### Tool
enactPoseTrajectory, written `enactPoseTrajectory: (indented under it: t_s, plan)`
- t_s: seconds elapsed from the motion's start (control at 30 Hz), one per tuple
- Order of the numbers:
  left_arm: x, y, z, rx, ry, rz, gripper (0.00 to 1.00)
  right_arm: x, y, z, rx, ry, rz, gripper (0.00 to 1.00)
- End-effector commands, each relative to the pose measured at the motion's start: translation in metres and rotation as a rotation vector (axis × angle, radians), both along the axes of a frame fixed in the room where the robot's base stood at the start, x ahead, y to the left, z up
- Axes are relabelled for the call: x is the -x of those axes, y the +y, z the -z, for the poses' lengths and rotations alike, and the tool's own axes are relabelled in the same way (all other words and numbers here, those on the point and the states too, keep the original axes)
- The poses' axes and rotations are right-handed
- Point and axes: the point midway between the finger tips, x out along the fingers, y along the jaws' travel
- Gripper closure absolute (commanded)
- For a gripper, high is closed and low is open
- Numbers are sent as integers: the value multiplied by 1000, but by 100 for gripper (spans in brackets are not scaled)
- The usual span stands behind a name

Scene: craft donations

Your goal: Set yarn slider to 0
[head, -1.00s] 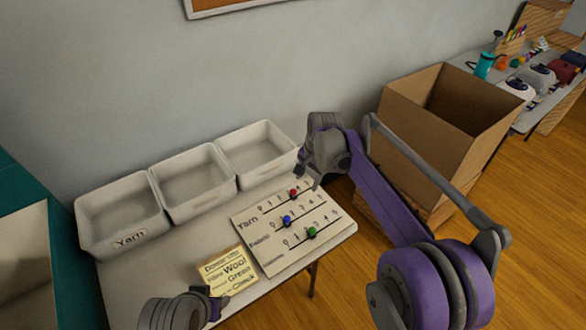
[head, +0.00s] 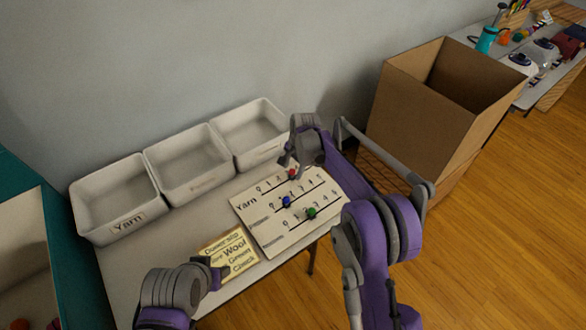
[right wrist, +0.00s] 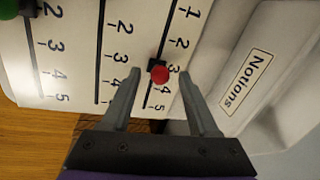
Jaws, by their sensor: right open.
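The slider board (head: 268,246) lies on the table. Its top row, labelled Yarn, has a red knob (head: 292,174); lower rows have a blue knob (head: 286,202) and a green knob (head: 311,213). In the right wrist view the red knob (right wrist: 159,74) sits by the 3 on its track. My right gripper (head: 293,162) is open at the red knob; in the right wrist view its fingers lie on either side of it, and contact cannot be told. My left gripper (head: 222,274) is over the yellow note's lower edge; its jaws are unclear.
Three white bins stand behind the board: a Yarn bin (head: 82,213), a middle bin (head: 160,187) and a right bin (head: 237,155), labelled Notions in the wrist view. A yellow note (head: 216,241) lies left of the board. A cardboard box (head: 410,119) stands to the right.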

Motion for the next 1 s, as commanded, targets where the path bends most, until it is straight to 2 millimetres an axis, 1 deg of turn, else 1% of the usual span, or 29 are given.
enactPoseTrajectory:
  t_s: [0.1, 0.3, 0.33, 0.47, 0.5, 0.57, 0.6, 0.67, 1.0]
  plan:
    - [0, 0, 0, 0, 0, 0, 50, 0, 1, 4, 0, 0, 0, 40]
    - [0, 0, 0, 0, 0, 0, 50, 0, 1, 4, 0, 0, 0, 40]
    - [0, 0, 0, 0, 0, 0, 50, 0, 1, 4, 0, 0, 0, 41]
    - [0, 0, 0, 0, 0, 0, 50, -1, 0, 4, 0, 0, 0, 65]
    - [0, 0, 0, 0, 0, 0, 50, -1, 0, 4, 0, 0, 0, 72]
    - [0, 0, 0, 0, 0, 0, 50, -1, 0, 4, 0, 0, 0, 83]
    - [0, 0, 0, 0, 0, 0, 50, -1, 0, 4, 0, 0, 0, 90]
    - [0, 0, 0, 0, 0, 0, 50, -1, 0, 4, 0, 0, 0, 100]
    - [0, 0, 0, 0, 0, 0, 50, -1, 0, 4, 0, 0, 0, 100]
